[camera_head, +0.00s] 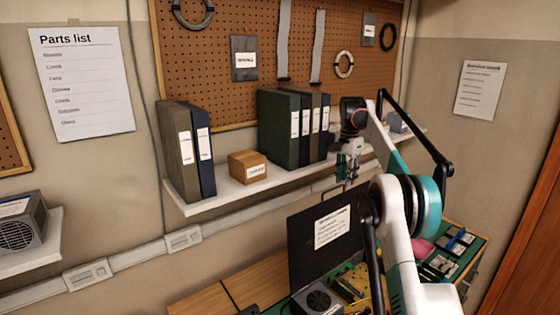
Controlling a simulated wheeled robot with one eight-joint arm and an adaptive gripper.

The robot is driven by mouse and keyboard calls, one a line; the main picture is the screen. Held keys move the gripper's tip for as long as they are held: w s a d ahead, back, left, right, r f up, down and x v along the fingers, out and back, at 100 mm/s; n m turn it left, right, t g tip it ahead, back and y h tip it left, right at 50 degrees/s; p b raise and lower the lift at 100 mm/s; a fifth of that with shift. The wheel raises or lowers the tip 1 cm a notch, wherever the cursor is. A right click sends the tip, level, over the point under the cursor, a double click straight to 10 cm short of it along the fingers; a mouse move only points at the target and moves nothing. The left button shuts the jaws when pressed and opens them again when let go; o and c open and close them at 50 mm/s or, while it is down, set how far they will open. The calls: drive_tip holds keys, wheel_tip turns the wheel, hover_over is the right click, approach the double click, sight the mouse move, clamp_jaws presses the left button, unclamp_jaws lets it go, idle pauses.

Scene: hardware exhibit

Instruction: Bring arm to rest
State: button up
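My arm rises from the lower right of the head view, with a teal joint at its bend. It reaches up and toward the shelf. My gripper (347,166) hangs at the end of the arm, in front of the shelf's right part and just right of the dark binders. The gripper is small in this view, and I cannot tell whether its fingers are open or shut. I see nothing clearly held in it.
A white wall shelf (240,189) carries binders (283,130) and a small wooden box (247,166). Another shelf (35,260) is at the left.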

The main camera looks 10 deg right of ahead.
drive_tip(key=shift+a, duration=0.1)
drive_tip(key=s+a+r+n+t+b, duration=0.2)
drive_tip(key=s+a+r+n+b, duration=0.25)
drive_tip(key=s+a+b, duration=0.35)
drive_tip(key=s+a+f+n+t+b, duration=0.2)
drive_tip(key=s+a+n+b, duration=0.15)
drive_tip(key=s+a, duration=0.7)
drive_tip(key=s+a+f+n+t+b, duration=0.1)
drive_tip(key=s+a+f+n+b, duration=0.1)
drive_tip(key=s+f, duration=1)
drive_tip(key=s+a+f+n+t+b, duration=0.2)
drive_tip(key=s+f+b, duration=0.5)
drive_tip(key=s+f, duration=0.5)
drive_tip(key=s+a+n, duration=0.1)
drive_tip(key=s+a, duration=0.1)
drive_tip(key=s, duration=0.2)
drive_tip(key=shift+a, duration=0.4)
